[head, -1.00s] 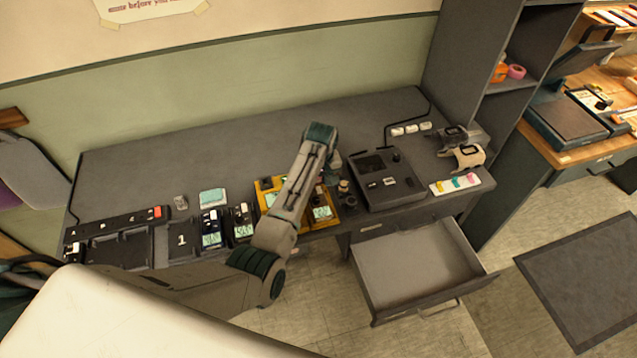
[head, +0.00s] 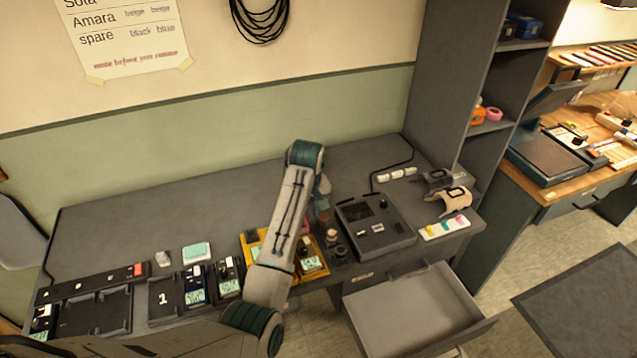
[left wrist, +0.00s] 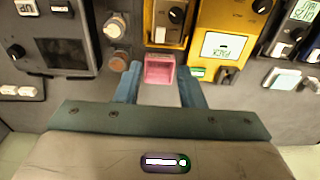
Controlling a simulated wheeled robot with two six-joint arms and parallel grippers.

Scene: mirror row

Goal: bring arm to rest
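My left arm reaches from the bottom left over the desk in the head view, with the left gripper (head: 322,200) pointing down and partly hidden behind my arm link. In the left wrist view its two blue fingers (left wrist: 160,72) stand apart. A small pink block-like thing (left wrist: 160,70) shows between or just beyond the fingertips, close to the yellow tray; I see no clear grip on it. My right gripper is not in view.
The grey desk (head: 120,215) holds the yellow tray (head: 252,238) with devices, a dark device box (head: 376,226), a black rack (head: 92,312) and small meters. An open drawer (head: 410,310) juts out at the front. A tall shelf (head: 480,150) stands at the right. The desk's back is mostly clear.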

